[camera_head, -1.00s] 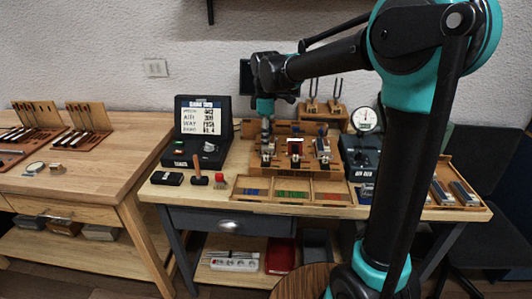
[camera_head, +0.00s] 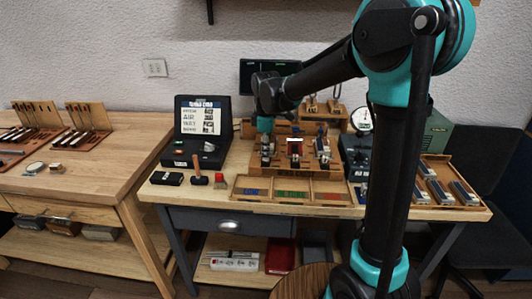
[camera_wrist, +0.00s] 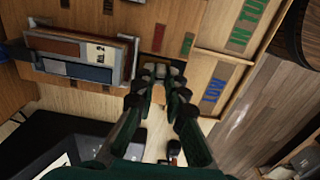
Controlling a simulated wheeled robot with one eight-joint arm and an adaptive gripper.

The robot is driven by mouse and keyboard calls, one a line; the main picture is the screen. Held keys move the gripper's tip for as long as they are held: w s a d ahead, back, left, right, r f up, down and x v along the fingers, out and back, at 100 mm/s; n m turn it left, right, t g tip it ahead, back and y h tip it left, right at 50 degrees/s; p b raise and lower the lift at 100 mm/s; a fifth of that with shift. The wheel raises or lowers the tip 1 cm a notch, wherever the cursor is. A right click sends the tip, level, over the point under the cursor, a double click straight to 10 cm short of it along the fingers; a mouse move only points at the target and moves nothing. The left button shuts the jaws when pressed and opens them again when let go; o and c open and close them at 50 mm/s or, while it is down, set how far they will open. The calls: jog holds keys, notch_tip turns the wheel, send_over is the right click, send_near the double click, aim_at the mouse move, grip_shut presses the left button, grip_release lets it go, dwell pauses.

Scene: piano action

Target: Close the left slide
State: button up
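The wooden stand (camera_head: 297,171) on the right bench carries three metal-topped units in a row. The left unit (camera_head: 267,158) is at its left end, and I take it for the left slide, though its parts are too small to tell how far it is open. My gripper (camera_head: 265,134) points down just above this unit. In the wrist view my gripper (camera_wrist: 161,78) has its dark green fingers close together around small grey metal parts over wood. I cannot tell whether the fingers grip these parts.
A three-section wooden tray (camera_head: 292,190) lies in front of the stand. A black display device (camera_head: 202,132) stands to the left, and a dial gauge (camera_head: 362,120) to the right.

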grip_shut()
jog(key=shift+w, duration=0.65)
jog(key=o, duration=0.7)
grip_release()
jog(key=shift+s, duration=0.1)
